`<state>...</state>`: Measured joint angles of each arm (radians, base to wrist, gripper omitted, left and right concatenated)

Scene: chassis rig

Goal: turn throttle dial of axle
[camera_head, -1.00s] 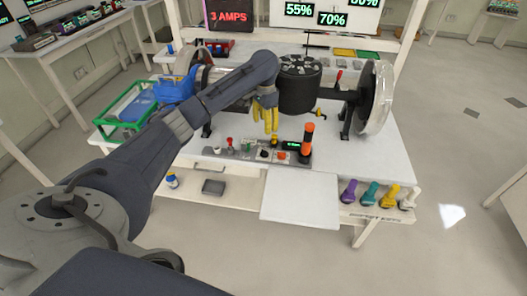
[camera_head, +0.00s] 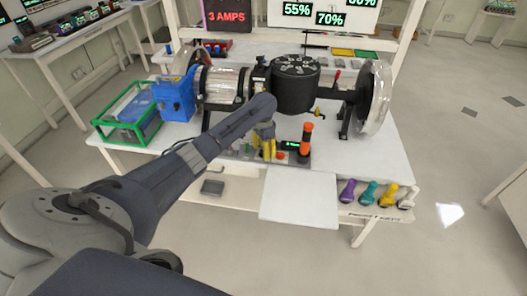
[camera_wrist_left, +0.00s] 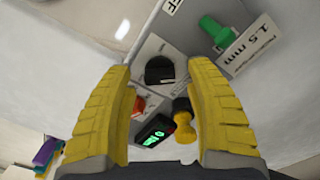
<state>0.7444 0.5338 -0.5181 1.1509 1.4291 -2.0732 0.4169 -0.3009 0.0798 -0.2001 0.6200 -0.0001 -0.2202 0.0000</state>
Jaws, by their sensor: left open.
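The axle (camera_head: 345,93) rig with its black motor drum (camera_head: 296,92) and clear wheel (camera_head: 375,98) stands on the white table. A control panel lies in front of it, with a lit green display (camera_head: 291,145). In the left wrist view, a round black dial (camera_wrist_left: 160,70) shows on the panel between the fingers, beside an orange button (camera_wrist_left: 139,105), a yellow-and-black knob (camera_wrist_left: 184,125) and the display (camera_wrist_left: 153,130). My left gripper (camera_head: 268,153) is open over the panel; its yellow fingers (camera_wrist_left: 163,80) do not visibly touch the dial. My arm hides part of the panel. My right gripper is out of view.
An orange-and-black upright handle (camera_head: 306,139) stands at the panel's right end. A green-framed crate (camera_head: 122,136) and a blue block (camera_head: 175,98) are at left. Several coloured handles (camera_head: 369,193) hang at the front right. In the wrist view, a green knob (camera_wrist_left: 213,30) is nearby.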

